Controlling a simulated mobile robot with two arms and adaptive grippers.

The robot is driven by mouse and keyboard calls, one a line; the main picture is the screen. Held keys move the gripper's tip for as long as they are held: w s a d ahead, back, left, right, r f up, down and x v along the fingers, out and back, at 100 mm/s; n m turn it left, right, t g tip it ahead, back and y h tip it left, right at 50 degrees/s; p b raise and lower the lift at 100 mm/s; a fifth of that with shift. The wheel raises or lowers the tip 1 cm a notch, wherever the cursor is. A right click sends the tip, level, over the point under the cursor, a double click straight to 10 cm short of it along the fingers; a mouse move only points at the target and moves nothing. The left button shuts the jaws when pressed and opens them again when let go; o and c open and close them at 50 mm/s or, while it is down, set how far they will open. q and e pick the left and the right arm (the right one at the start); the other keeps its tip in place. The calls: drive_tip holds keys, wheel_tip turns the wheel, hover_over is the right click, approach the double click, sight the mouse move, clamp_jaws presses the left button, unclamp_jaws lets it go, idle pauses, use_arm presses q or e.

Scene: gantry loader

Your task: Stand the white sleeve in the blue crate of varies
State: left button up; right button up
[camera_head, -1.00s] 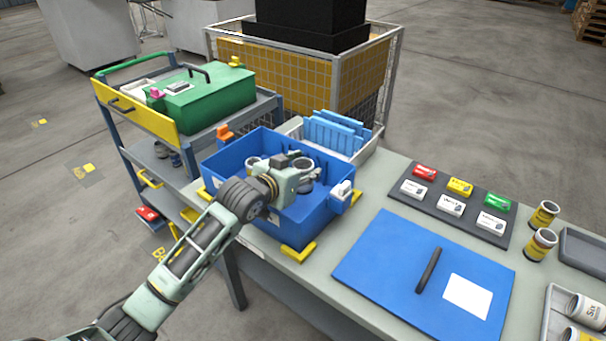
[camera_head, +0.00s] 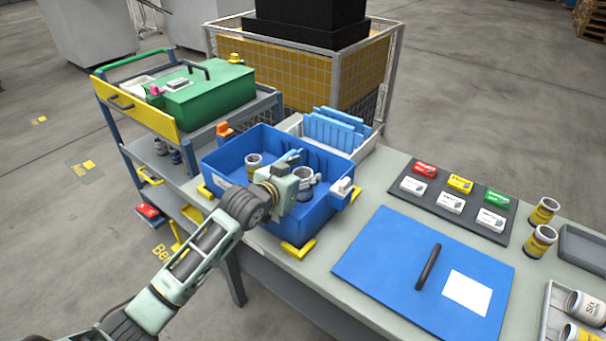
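The blue crate (camera_head: 317,218) stands open on the bench, its lid off. My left gripper (camera_head: 298,187) is over the crate's near part, pointing in from the left. A white-grey sleeve (camera_head: 307,175) with an open top shows upright just beyond the gripper, inside the crate. The gripper's fingertips are hidden behind its own body and the sleeve, so I cannot tell whether they grip it. A second sleeve (camera_head: 253,162) with a yellow band stands in the crate's left part, apart from the gripper. My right gripper is not in view.
The blue lid (camera_head: 395,260) with a dark handle lies right of the crate. Small coloured boxes lie on a dark mat (camera_head: 469,222). Yellow-banded cans (camera_head: 541,240) and a tray of white cans (camera_head: 550,315) stand farther right. A white bin (camera_head: 367,150) of blue dividers is behind.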

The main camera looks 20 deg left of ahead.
use_arm(q)
drive_tip(key=o, duration=0.3)
drive_tip(key=shift+o, duration=0.2)
drive_tip(key=shift+r, duration=0.1)
drive_tip(key=r+v, duration=0.1)
drive_tip(key=v, duration=1.1)
